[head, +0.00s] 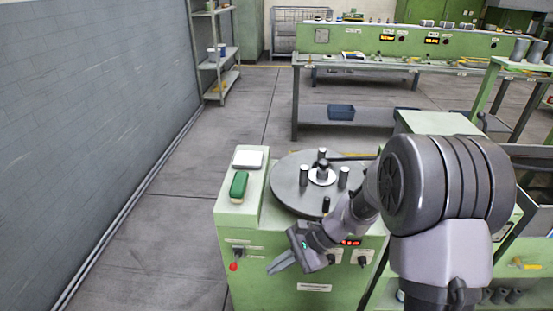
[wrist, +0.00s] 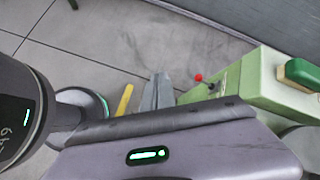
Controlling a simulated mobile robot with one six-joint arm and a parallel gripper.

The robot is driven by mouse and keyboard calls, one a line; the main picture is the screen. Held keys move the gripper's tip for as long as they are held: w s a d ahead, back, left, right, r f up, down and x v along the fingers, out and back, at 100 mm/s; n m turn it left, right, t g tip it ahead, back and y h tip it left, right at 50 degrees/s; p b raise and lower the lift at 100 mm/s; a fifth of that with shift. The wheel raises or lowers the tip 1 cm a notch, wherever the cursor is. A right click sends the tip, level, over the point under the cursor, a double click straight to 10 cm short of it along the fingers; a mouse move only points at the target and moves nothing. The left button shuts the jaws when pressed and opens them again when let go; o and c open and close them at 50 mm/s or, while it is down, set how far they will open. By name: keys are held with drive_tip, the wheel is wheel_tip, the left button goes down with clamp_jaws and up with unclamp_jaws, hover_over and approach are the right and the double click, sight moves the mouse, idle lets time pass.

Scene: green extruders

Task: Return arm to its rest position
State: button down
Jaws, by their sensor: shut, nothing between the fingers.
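My gripper (head: 281,263) is in front of the green machine in the head view, near the machine's front left face. It is shut, and nothing shows between its fingers. In the wrist view the gripper fingers (wrist: 160,88) are together and point at the floor beside the machine. My arm reaches in from the right of the head view and covers part of the machine's front and the right side of its turntable.
The green machine (head: 243,270) carries a round grey turntable (head: 285,185) with several upright pegs. A green object (head: 239,185) and a white block (head: 248,159) sit on its left top. A red knob (wrist: 198,77) juts near the gripper. Floor at left is clear; shelves (head: 217,50) stand behind.

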drive_tip(key=s+d+r+n+t+h, duration=0.3)
drive_tip(key=s+d+r+n, duration=0.1)
drive_tip(key=s+r, duration=0.5)
drive_tip(key=s+d+r+n+t+h, duration=0.3)
drive_tip(key=s+d+r, duration=0.3)
drive_tip(key=s+r, duration=0.4)
drive_tip(key=shift+s+n+h, duration=0.2)
drive_tip(key=shift+n+h, duration=0.2)
